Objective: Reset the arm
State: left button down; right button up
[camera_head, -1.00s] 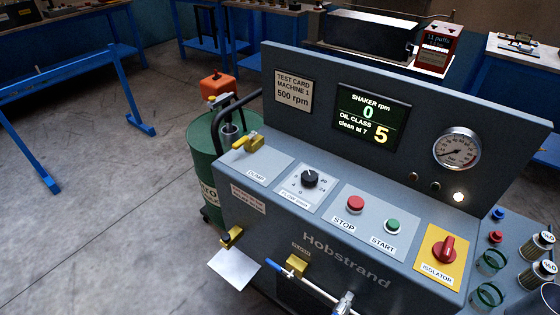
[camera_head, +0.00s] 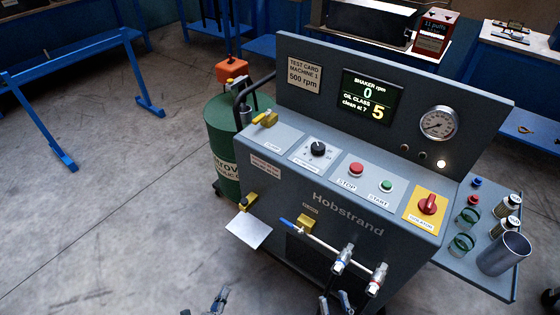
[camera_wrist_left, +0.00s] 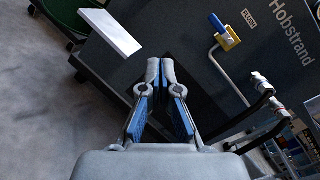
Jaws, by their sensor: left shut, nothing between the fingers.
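My left gripper (camera_head: 220,298) is at the bottom edge of the head view, in front of the grey Hobstrand machine (camera_head: 275,205) and below its white plate (camera_head: 249,231). In the left wrist view its fingers (camera_wrist_left: 160,70) with blue pads meet at the tips, with nothing between them. The white plate (camera_wrist_left: 110,32) is ahead and to the left of them there. My right gripper (camera_head: 335,302) is at the bottom edge of the head view, below the pipe with taps (camera_head: 342,260). It is dark and mostly cut off, so its jaws are unclear.
The panel screen (camera_head: 368,98) reads 0 rpm and oil class 5. A green drum (camera_head: 222,145) stands left of the machine. A side shelf (camera_head: 485,270) holds a metal cup (camera_head: 503,254), jars and glass rings. Open floor (camera_head: 110,220) lies to the left.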

notch_tip(320, 180, down, 16)
jog(key=d+f+g+h+p, duration=0.1)
jog(key=d+g+h+p, duration=0.15)
jog(key=g+p, duration=0.75)
pick_arm(q)
jog(key=s+a+f+n+g+y+p, duration=0.1)
jog(key=s+f+n+g+y+p, duration=0.1)
jog(key=s+n+g, duration=0.6)
jog(key=s+a+f+n+g+y+p, duration=0.1)
jog(key=s+f+n+g+y+p, duration=0.2)
jog(key=s+n, duration=1.8)
jog(key=s+f+g+p, duration=0.2)
jog(key=s+g+p, duration=0.2)
jog(key=s, duration=0.2)
jog(key=shift+g, duration=0.4)
pick_arm(e)
jog(key=s+d+f+g+h, duration=0.1)
jog(key=s+f+g, duration=0.3)
jog(key=s, duration=0.4)
jog(key=s+d+f+g+h, duration=0.1)
jog(key=s+d+f+g, duration=0.2)
jog(key=s+f, duration=0.3)
jog(key=s+d+f+g+h, duration=0.1)
jog(key=s+d+f+g, duration=0.2)
jog(key=s, duration=0.7)
notch_tip(320, 180, down, 3)
jog(key=shift+s+r+g, duration=0.1)
jog(key=shift+s+g, duration=0.3)
jog(key=shift+g, duration=0.6)
